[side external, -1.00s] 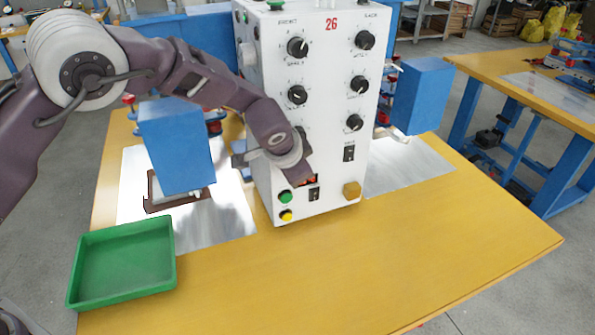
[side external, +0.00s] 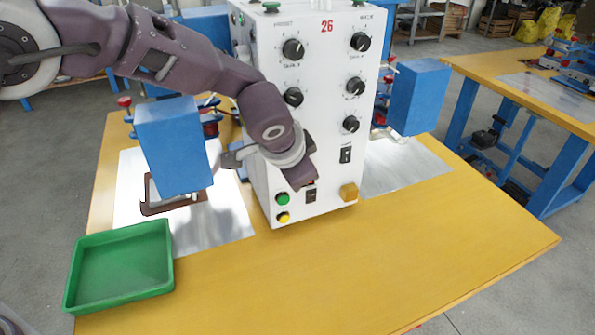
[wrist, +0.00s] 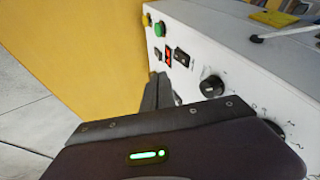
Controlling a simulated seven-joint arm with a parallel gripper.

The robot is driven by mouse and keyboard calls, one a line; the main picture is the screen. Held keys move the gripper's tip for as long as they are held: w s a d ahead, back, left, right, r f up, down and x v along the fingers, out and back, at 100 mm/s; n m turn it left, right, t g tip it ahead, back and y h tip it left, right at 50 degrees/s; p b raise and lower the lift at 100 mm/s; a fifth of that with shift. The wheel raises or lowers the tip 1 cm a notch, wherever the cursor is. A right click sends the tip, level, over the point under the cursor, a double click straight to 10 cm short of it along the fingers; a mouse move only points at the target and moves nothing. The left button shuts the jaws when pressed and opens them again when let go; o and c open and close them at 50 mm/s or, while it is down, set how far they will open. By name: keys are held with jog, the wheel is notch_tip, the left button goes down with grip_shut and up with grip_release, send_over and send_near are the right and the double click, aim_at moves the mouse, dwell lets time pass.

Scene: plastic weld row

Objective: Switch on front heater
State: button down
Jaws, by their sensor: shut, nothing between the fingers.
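The white machine (side external: 330,105) stands on the yellow table, with black knobs and rocker switches on its front face. In the wrist view, a black rocker switch (wrist: 182,57) lies beside a small red-lit part (wrist: 168,56); its label is unreadable. My gripper (wrist: 158,80) is shut and empty, its fingertips close to the face near these switches. I cannot tell whether they touch it. In the side view, my gripper (side external: 303,180) covers the lower left column of the face, above another black switch (side external: 311,196). The right column's rocker (side external: 346,155) is uncovered.
Blue units (side external: 174,147) (side external: 419,96) flank the machine. A green tray (side external: 120,265) lies front left. The table front is clear.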

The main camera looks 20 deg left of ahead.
jog(key=v, duration=0.5)
jog(key=shift+s+r, duration=0.2)
jog(key=shift+r, duration=0.15)
jog(key=d+f+m+g+y, duration=0.1)
jog(key=d+f+y, duration=0.1)
jog(key=d+y, duration=0.3)
jog(key=shift+w+d+f, duration=0.3)
jog(key=shift+w+f, duration=0.05)
jog(key=shift+w, duration=0.1)
